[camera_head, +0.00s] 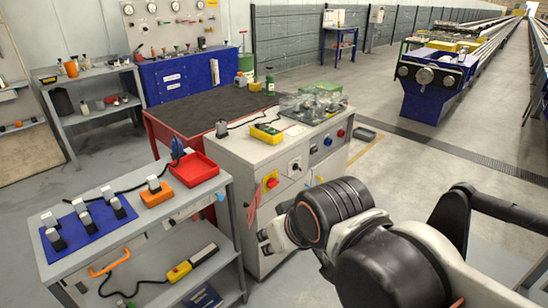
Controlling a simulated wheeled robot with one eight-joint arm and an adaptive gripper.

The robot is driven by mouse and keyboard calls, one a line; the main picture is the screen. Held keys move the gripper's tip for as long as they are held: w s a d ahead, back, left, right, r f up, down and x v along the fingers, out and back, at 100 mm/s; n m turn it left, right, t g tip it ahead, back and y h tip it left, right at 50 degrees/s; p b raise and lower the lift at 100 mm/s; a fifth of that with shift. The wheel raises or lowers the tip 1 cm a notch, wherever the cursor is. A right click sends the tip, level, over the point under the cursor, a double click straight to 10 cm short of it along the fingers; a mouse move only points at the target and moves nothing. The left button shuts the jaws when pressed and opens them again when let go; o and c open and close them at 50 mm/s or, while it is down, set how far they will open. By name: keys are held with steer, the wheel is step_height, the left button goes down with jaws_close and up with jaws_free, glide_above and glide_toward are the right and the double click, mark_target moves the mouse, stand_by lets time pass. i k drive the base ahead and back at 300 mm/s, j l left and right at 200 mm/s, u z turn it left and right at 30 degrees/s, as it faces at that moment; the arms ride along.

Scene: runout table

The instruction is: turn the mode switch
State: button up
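The grey control cabinet (230,160) stands in the middle of the view with several controls on its front. A red rotary handle on a yellow plate (271,181) is at the left. A dark knob on a white plate (295,167) is to its right and looks like the mode switch, but its label is too small to read. A blue round control (327,142) and a red one (340,133) sit farther right. My gripper (265,242) is low before the cabinet front, below the controls and apart from them. My wrist partly hides it, and its opening is unclear.
A grey cart (205,191) with a red tray (194,170) and a blue mat (75,234) stands close at left. A yellow box (266,133) and a clear-covered fixture (313,104) are on the cabinet top. Floor to the right of the cabinet is open.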

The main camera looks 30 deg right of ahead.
mark_target(296, 167)
steer(key=z, duration=2.05)
steer(key=l+z, duration=0.25)
steer(key=z, duration=0.2)
steer(key=i+l+z, duration=0.1)
steer(key=z, duration=0.35)
steer(key=i+l+z, duration=0.1)
steer(key=l+z, duration=0.2)
steer(key=z, duration=0.15)
steer(key=i+l+z, duration=0.15)
steer(key=z, duration=0.3)
steer(key=i+l, duration=0.1)
steer(key=k+j, duration=0.55)
steer(key=k+j+u, duration=0.2)
steer(key=u, duration=0.2)
steer(key=k+j+u, duration=0.15)
steer(key=j+u, duration=0.25)
steer(key=k+j+u, duration=0.15)
steer(key=u, duration=1.25)
